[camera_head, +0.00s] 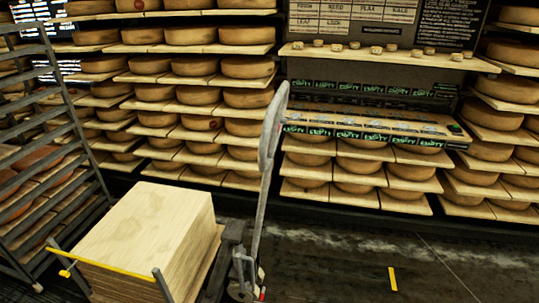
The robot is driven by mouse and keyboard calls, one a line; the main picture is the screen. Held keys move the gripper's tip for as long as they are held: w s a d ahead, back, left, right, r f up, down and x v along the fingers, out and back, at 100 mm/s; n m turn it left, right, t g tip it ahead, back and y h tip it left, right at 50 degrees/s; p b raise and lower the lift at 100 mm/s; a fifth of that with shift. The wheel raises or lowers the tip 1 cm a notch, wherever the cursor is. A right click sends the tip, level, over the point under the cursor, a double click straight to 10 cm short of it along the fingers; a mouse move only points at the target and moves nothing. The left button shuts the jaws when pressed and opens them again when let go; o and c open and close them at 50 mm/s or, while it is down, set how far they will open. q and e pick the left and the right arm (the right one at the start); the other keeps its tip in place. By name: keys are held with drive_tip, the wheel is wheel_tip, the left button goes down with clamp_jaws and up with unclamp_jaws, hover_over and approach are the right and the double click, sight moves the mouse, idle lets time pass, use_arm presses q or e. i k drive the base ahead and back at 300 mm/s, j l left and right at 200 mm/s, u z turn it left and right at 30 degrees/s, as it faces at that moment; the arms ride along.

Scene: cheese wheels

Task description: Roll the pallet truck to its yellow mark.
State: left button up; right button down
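The pallet truck (240,262) stands in the lower middle, its grey handle (268,140) upright with a loop at the top. Its forks are hidden. A tall stack of pale wooden boards (150,225) stands just left of it, seemingly on the truck; the lower part is cut off by the picture edge. A short yellow mark (392,278) lies on the dark floor to the right of the truck, clearly apart from it. Neither of my grippers is in view.
A grey metal rack (60,120) with cheese wheels stands at the left. A yellow bar (110,266) crosses the near side of the board stack. Shelves of cheese wheels (195,67) line the back wall. The floor (330,255) right of the truck is clear.

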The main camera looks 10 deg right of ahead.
sight(243, 287)
drive_tip(key=i+j+z, duration=0.6)
drive_tip(key=i, duration=0.15)
drive_tip(key=l+u, duration=0.15)
drive_tip(key=u, duration=0.4)
drive_tip(key=l+u, duration=0.3)
drive_tip(key=k+l+u, duration=0.3)
drive_tip(key=l, duration=0.2)
drive_tip(key=k+l, duration=0.1)
drive_tip(key=l, duration=0.35)
drive_tip(key=k+l+u, duration=0.1)
drive_tip(key=l, duration=0.3)
drive_tip(key=k+l, duration=0.1)
drive_tip(key=l, duration=0.35)
